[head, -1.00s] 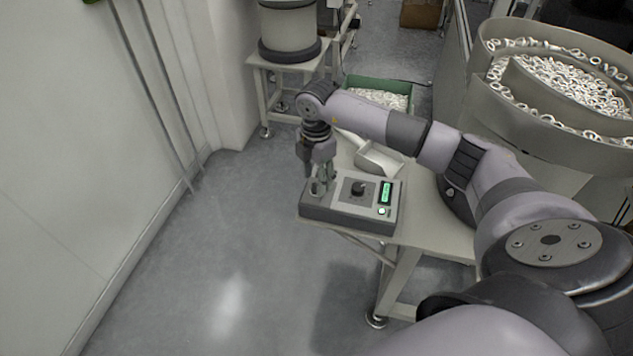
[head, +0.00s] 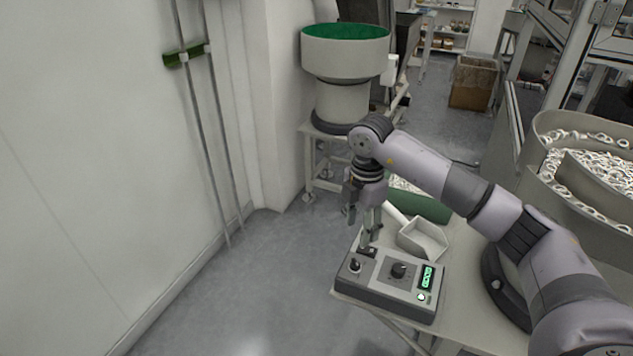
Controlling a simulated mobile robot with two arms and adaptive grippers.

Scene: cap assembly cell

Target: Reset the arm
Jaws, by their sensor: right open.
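My right arm reaches in from the right. Its gripper (head: 364,228) points down, open and empty, just above the back left edge of a grey control box (head: 385,288). I cannot tell whether the fingertips touch the box. My left gripper is not in view.
The box stands on a light table (head: 462,290). Behind it are a white scoop (head: 424,238) and a green bin (head: 425,207) of white rings. A large bowl feeder (head: 560,150) stands at the right, another feeder (head: 345,60) at the back. Floor is clear to the left.

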